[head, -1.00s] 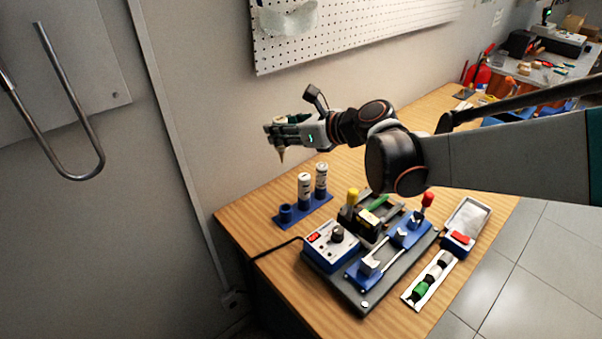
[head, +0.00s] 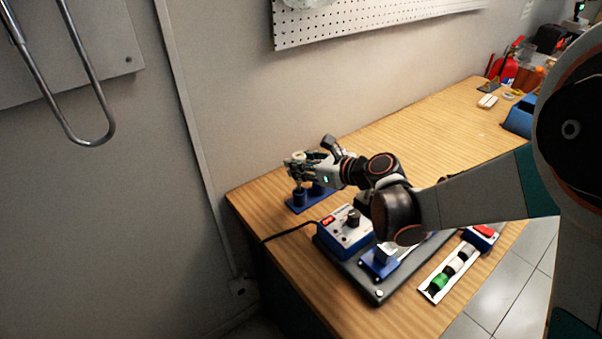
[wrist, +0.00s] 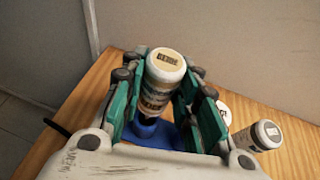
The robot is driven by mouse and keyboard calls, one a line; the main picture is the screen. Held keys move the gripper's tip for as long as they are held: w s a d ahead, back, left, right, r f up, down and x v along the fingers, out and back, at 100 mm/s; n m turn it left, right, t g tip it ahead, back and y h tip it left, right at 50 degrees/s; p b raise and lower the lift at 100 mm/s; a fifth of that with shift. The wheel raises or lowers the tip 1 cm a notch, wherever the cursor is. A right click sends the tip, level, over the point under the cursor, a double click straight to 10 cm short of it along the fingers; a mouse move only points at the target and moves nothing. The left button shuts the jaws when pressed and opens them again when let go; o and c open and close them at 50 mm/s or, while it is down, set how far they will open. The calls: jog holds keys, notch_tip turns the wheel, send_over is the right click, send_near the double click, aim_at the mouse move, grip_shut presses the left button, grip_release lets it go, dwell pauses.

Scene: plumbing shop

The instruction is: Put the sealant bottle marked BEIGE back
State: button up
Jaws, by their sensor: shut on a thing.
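The sealant bottle (wrist: 165,85), with a lid label that appears to read BEIGE, stands between the green finger pads in the wrist view. My gripper (head: 303,166) is shut on it, above the left end of the blue rack (head: 297,208). The rack's left cup (head: 299,198) is right below the gripper in the head view. Blue of the rack (wrist: 150,129) shows under the bottle in the wrist view. I cannot tell whether the bottle's lower end is inside the cup.
Another bottle (wrist: 262,135) stands right of the gripper, with a white lid (wrist: 223,112) partly hidden beside the fingers. A blue control box (head: 345,232) with a knob stands close in front. The wall is close behind the rack.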

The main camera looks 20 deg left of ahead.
jog(key=shift+f, duration=1.15)
jog(key=shift+f+b, duration=0.4)
jog(key=shift+b, duration=0.2)
jog(key=shift+f, duration=0.2)
jog(key=o, duration=0.8)
jog(key=shift+r, duration=0.1)
jog(key=shift+r+p, duration=0.55)
jog(key=shift+r, duration=0.1)
jog(key=p+v, duration=0.2)
jog(key=v, duration=0.9)
jog(key=shift+d, duration=0.4)
